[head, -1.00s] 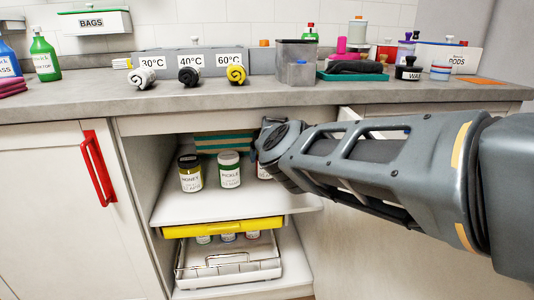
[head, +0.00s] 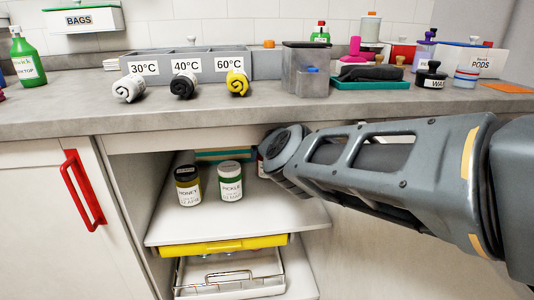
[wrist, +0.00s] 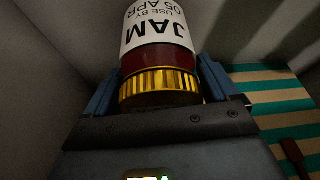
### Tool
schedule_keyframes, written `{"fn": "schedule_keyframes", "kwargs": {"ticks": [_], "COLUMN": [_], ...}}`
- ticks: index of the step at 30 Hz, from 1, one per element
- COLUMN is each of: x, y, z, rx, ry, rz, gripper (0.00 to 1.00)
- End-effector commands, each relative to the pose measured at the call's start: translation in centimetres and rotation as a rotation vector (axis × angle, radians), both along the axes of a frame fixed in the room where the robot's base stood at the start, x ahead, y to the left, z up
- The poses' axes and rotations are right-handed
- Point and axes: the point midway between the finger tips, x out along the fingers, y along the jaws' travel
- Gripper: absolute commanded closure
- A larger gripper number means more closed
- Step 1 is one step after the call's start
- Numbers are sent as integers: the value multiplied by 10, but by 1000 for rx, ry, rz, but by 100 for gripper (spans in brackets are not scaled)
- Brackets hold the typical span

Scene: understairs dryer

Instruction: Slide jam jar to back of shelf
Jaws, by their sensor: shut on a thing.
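The jam jar (wrist: 155,55) has a white label reading JAM, dark red contents and a ribbed gold lid. My gripper (wrist: 157,85) is shut on it, with a blue finger at each side near the lid. The shelf (head: 235,215) is the white upper board in the open cabinet. Whether the jar touches the shelf cannot be seen.
A honey jar (head: 188,187) and a pickle jar (head: 230,182) stand left of my wrist on the shelf. A green-and-tan striped thing (wrist: 280,100) lies close beside my gripper. A yellow-fronted drawer (head: 222,245) and wire rack (head: 230,275) are below. The countertop (head: 200,113) is above my arm.

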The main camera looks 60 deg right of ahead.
Motion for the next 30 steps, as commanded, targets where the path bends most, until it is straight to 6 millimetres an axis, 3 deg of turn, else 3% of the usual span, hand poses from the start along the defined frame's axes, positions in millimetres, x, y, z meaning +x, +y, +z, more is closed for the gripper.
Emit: {"fn": "schedule_keyframes", "kwargs": {"ticks": [10,11,14,25,30], "x": [0,0,0,-2,-13], "y": [0,0,0,2,12], "z": [0,0,0,10,11], "rx": [0,0,0,-1,2], "ry": [0,0,0,1,2], "rz": [0,0,0,0,-2], "gripper": [66,9,0,0,0]}}
